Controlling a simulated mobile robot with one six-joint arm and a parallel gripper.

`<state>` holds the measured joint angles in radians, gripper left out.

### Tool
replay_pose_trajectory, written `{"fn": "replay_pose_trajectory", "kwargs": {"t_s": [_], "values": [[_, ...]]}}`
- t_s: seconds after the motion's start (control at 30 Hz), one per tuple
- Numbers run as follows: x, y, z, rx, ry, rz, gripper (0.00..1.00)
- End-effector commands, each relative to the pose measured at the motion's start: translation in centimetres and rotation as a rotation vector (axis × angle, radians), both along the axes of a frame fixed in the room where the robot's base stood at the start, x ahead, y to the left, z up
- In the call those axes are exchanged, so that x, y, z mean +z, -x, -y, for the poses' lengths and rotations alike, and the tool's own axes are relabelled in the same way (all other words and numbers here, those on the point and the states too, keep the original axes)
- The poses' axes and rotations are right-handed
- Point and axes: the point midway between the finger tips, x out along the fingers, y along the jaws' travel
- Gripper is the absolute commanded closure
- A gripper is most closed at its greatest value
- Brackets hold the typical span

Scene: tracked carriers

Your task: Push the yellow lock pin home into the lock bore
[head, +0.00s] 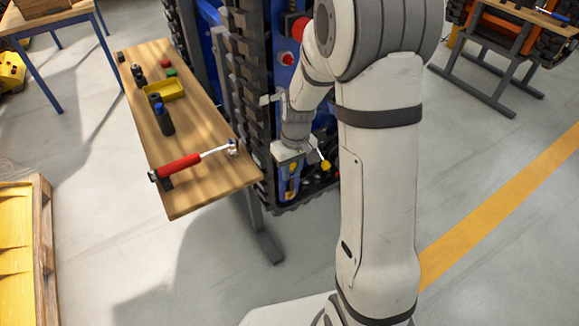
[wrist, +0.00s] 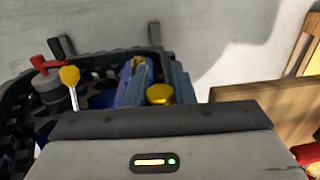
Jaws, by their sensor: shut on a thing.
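My gripper (head: 290,186) is low beside the tracked carrier (head: 247,75), at its near end, pointing down. In the wrist view my gripper (wrist: 157,82) shows two blue-grey fingers beyond the grey housing. They are shut on the yellow lock pin, whose round yellow top (wrist: 160,94) shows between them. Some yellow of the pin (head: 293,187) also shows between the fingers in the head view. The lower part of the pin and the lock bore are hidden, so I cannot tell how deep the pin sits.
A lever with a yellow knob (head: 325,165) stands close right of my gripper; it shows in the wrist view (wrist: 69,76) beside a red-handled part (wrist: 45,72). A wooden bench (head: 205,190) left of the carrier bears a red-handled wrench (head: 180,165) and a yellow tray (head: 168,90).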

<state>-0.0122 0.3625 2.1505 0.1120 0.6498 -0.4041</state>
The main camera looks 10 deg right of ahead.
Motion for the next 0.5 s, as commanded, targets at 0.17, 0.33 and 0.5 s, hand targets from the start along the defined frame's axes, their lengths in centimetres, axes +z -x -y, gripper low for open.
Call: {"fn": "replay_pose_trajectory", "kwargs": {"t_s": [0.17,0.33,0.5], "values": [[0.0,0.7,0.3,0.0,0.0,0.0,1.0],[0.0,1.4,0.5,0.0,0.0,-0.001,1.0],[0.0,2.0,0.7,-0.001,0.0,0.0,1.0]]}}
